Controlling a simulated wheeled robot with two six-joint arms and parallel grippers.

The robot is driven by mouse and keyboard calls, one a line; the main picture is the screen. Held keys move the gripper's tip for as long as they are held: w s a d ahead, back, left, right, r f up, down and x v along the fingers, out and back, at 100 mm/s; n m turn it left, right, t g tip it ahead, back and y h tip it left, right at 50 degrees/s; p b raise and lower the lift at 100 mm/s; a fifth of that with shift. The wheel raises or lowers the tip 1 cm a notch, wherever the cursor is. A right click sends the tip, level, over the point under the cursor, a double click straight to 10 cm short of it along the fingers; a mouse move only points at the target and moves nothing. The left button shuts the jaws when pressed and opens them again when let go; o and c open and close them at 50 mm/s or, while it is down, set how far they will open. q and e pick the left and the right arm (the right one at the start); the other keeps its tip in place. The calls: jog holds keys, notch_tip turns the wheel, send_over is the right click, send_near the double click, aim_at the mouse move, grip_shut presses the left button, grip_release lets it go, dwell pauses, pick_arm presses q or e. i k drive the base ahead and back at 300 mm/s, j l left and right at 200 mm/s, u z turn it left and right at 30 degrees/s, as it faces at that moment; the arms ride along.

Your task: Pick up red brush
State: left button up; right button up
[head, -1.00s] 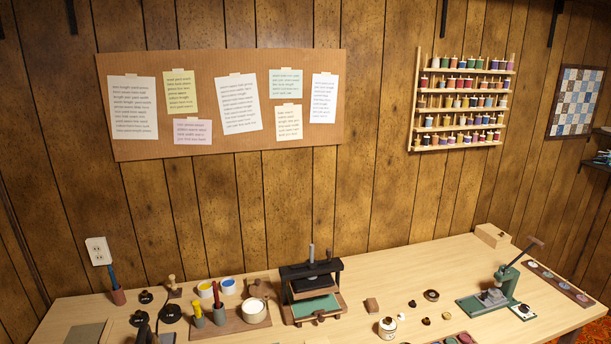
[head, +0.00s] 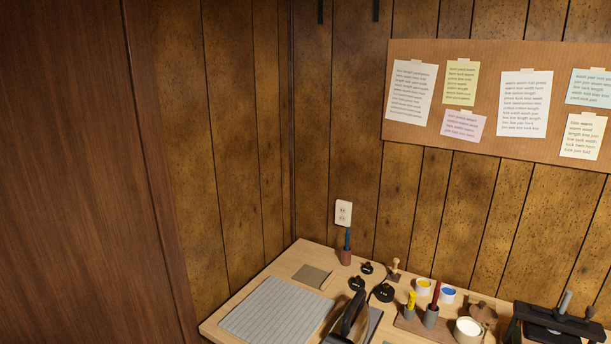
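The red brush (head: 436,293) stands upright in a small grey holder (head: 431,317) on the workbench, in the lower right of the head view. Only its red handle shows; its lower end is hidden in the holder. A yellow-handled tool (head: 411,299) stands in a similar holder just left of it. Neither of my grippers is in view.
White cups with yellow (head: 424,287) and blue (head: 448,294) contents stand behind the red brush. A white pot (head: 468,331) is to its right, a black press (head: 560,325) farther right. A black iron-like object (head: 352,318) and grey ribbed mat (head: 277,309) lie left.

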aim_at(437, 290)
jog(key=z, duration=1.55)
jog(key=j+u, duration=0.1)
jog(key=u, duration=0.35)
jog(key=i+l, duration=0.05)
